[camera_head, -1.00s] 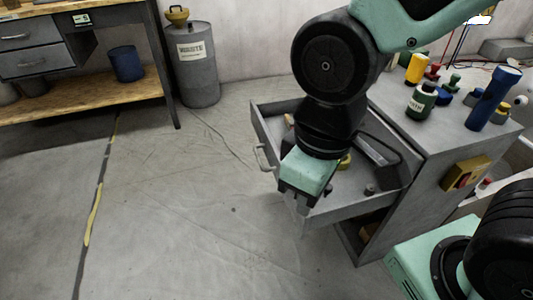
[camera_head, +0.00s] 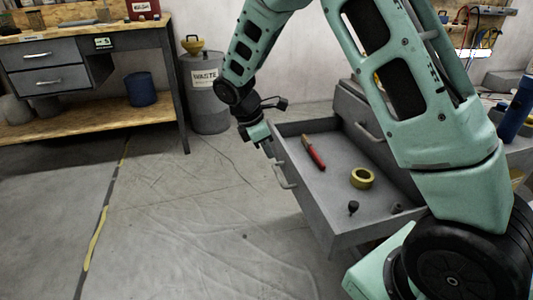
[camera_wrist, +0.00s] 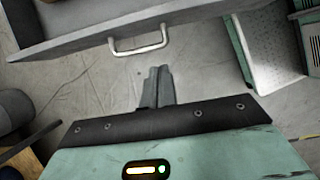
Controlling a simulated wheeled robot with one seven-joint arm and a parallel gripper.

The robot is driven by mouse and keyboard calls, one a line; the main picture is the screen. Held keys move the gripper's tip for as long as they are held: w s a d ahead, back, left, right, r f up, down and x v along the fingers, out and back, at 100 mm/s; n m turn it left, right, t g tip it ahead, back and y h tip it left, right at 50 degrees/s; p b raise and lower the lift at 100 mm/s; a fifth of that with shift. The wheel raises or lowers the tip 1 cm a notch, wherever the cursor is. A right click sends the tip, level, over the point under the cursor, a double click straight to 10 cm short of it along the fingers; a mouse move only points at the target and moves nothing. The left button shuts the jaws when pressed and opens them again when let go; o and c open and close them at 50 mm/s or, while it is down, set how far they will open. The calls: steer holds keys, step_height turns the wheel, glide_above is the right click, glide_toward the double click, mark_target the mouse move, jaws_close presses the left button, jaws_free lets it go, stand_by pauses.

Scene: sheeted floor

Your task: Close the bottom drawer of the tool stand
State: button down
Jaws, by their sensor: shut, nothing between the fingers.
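The tool stand's grey drawer (camera_head: 335,229) is pulled well out in the head view, below a shut drawer front with its own handle (camera_head: 369,132). The open drawer's handle (camera_head: 284,175) is on its left-facing front, and it also shows in the wrist view (camera_wrist: 140,45). My gripper (camera_head: 267,148) is outside the drawer, close to the front panel's far end. In the wrist view its fingers (camera_wrist: 160,85) are together and empty, pointing toward the drawer front, with a gap to the handle. My arm hides much of the stand.
A red-handled tool (camera_head: 314,154) and yellow tape roll (camera_head: 362,178) lie in the drawer. A waste bin (camera_head: 207,105) and workbench (camera_head: 95,112) stand behind at left. The floor (camera_head: 190,230) before the drawer is clear.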

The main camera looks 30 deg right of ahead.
mark_target(296, 173)
steer(key=d+f+b, duration=0.1)
steer(key=f, duration=0.1)
steer(key=s+d+f+b, duration=0.1)
steer(key=d+f, duration=0.1)
steer(key=d+f+b, duration=0.1)
steer(key=d+f, duration=0.1)
steer(key=f, duration=0.1)
steer(key=shift+s, duration=0.25)
steer(key=shift+s+d, duration=0.25)
steer(key=shift+d, duration=0.5)
steer(key=shift+d, duration=0.1)
steer(key=shift+s+d+r, duration=0.1)
steer(key=shift+d, duration=0.15)
steer(key=s+d+p, duration=0.3)
steer(key=d+p, duration=0.2)
steer(key=d, duration=0.7)
steer(key=s+d+p, duration=0.4)
steer(key=d+p, duration=0.2)
steer(key=d, duration=0.6)
steer(key=shift+d, duration=0.35)
